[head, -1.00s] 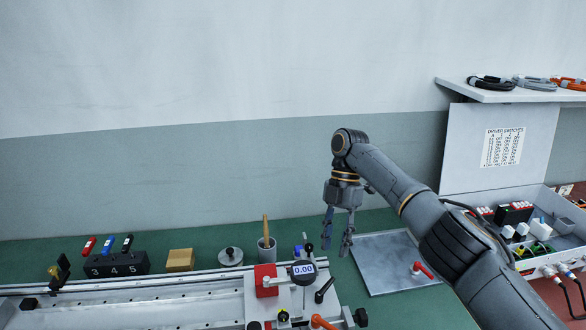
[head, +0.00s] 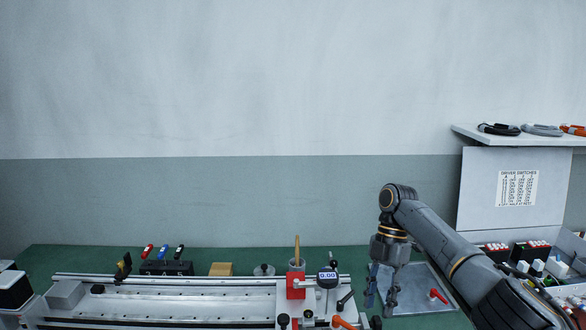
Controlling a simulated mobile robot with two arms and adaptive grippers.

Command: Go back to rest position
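My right gripper (head: 381,290) hangs fingers down at the right, over the left part of a grey metal tray (head: 440,275). Its two fingers are spread apart with nothing between them. A red-handled tool (head: 438,296) lies on the tray, to the right of the fingers and apart from them. The fingers are to the right of the gantry carriage with its digital display (head: 327,277). My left gripper is not in view.
A long rail (head: 180,298) runs along the green bench. Behind it stand a dark block (head: 166,268) with three coloured drivers, a cardboard-coloured block (head: 221,269) and a cup with a brush (head: 296,263). A shelf (head: 520,138) with coiled cables overhangs at the right. Free air lies above the bench's left and middle.

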